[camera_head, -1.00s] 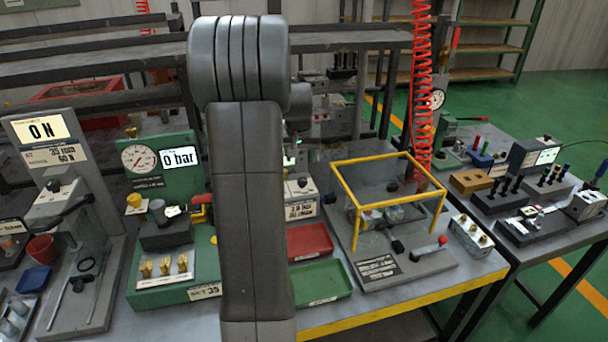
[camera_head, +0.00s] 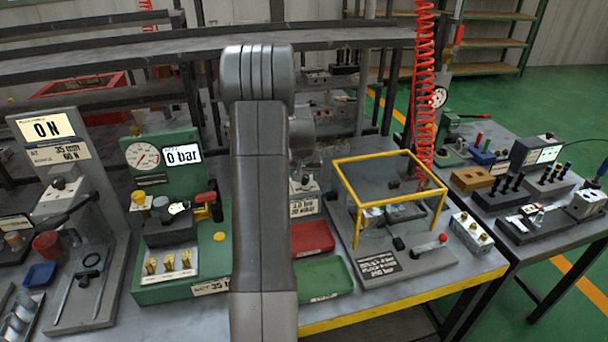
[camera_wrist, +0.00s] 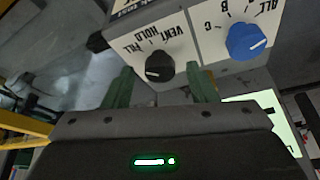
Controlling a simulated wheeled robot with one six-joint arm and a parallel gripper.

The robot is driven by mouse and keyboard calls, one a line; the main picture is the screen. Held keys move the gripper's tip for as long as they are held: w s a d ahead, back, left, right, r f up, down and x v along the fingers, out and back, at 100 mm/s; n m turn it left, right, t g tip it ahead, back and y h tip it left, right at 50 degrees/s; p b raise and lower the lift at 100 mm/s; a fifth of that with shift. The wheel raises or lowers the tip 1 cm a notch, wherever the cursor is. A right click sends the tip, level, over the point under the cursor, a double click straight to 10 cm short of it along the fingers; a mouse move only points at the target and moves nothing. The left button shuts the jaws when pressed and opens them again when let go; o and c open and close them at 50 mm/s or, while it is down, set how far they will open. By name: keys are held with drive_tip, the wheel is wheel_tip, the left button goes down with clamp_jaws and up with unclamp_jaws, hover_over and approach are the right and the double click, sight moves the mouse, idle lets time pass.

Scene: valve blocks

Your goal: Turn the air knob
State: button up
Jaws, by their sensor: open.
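In the wrist view, a black knob (camera_wrist: 160,66) with a white pointer line sits on a pale panel, seen upside down, lettered FILL, HOLD and VENT. My gripper (camera_wrist: 162,84) is open, its two green fingers apart on either side of the black knob's lower part in the picture. I cannot tell if they touch it. The knob's pointer lies toward the left, nearest FILL in the picture. In the head view my gripper is hidden behind my arm. A green test stand (camera_head: 170,185) there carries a round gauge (camera_head: 142,155) and a display (camera_head: 182,155) reading 0 bar.
A blue knob (camera_wrist: 246,42) marked A, B, C, ALL sits close to the right. In the head view a yellow-edged guard frame (camera_head: 372,210), a red tray (camera_head: 312,238) and a green tray (camera_head: 322,279) stand right of my arm. A coiled red hose (camera_head: 422,100) hangs behind.

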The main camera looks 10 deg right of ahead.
drive_tip(key=c, duration=1)
